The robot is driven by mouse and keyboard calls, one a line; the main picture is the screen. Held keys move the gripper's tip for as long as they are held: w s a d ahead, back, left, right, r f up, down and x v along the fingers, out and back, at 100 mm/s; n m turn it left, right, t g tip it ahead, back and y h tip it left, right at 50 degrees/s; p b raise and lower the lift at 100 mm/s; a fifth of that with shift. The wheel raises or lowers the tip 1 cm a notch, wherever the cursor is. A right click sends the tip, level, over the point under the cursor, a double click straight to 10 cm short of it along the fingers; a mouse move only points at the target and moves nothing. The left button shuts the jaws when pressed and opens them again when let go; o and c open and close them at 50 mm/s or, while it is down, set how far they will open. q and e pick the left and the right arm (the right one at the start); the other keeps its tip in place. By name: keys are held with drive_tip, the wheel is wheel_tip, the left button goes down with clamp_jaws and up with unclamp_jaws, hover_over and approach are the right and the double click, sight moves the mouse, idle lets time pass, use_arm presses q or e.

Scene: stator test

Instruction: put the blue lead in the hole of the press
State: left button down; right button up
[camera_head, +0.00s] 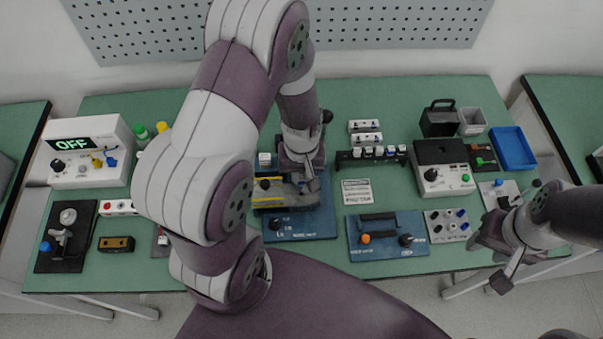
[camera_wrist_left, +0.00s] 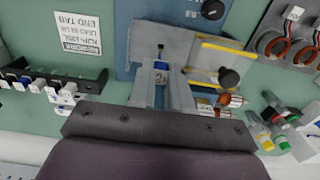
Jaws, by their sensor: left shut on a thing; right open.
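My left gripper (camera_wrist_left: 160,82) is shut on a small blue piece (camera_wrist_left: 160,66), apparently the blue lead's end; a dark tip shows just beyond the fingers. In the head view this gripper (camera_head: 304,182) is over the right part of the press, a blue-based fixture (camera_head: 300,222) with grey blocks and yellow strips. The blue base also shows in the left wrist view (camera_wrist_left: 145,25), with a grey block (camera_wrist_left: 205,58) beside the fingers. The hole is not clearly visible, so I cannot tell whether the tip is in it. My right gripper (camera_head: 493,238) is open and empty at the table's right front.
Copper windings with white tags (camera_wrist_left: 228,103) lie close beside the fingers. A black rack (camera_head: 372,154) with white blocks stands right of the press. Another blue fixture (camera_head: 388,249) lies at front right. A power unit reading OFF (camera_head: 90,150) stands at far left.

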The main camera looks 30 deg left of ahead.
use_arm(q)
drive_tip(key=shift+s, duration=0.45)
drive_tip(key=shift+w, duration=0.1)
use_arm(e)
drive_tip(key=shift+s+r, duration=0.1)
drive_tip(key=shift+s, duration=0.15)
use_arm(q)
drive_tip(key=shift+w+f, duration=0.15)
use_arm(e)
drive_tip(key=shift+w, duration=0.15)
use_arm(q)
drive_tip(key=shift+f, duration=0.1)
drive_tip(key=shift+f, duration=0.1)
drive_tip(key=shift+f, duration=0.35)
use_arm(e)
drive_tip(key=shift+f, duration=0.2)
use_arm(q)
drive_tip(key=shift+f+b, duration=0.1)
drive_tip(key=shift+b, duration=0.2)
use_arm(e)
drive_tip(key=shift+f, duration=0.1)
use_arm(q)
drive_tip(key=shift+f+b, duration=0.6)
drive_tip(key=shift+f, duration=0.3)
use_arm(e)
drive_tip(key=shift+f, duration=0.6)
use_arm(q)
drive_tip(key=shift+f, duration=0.1)
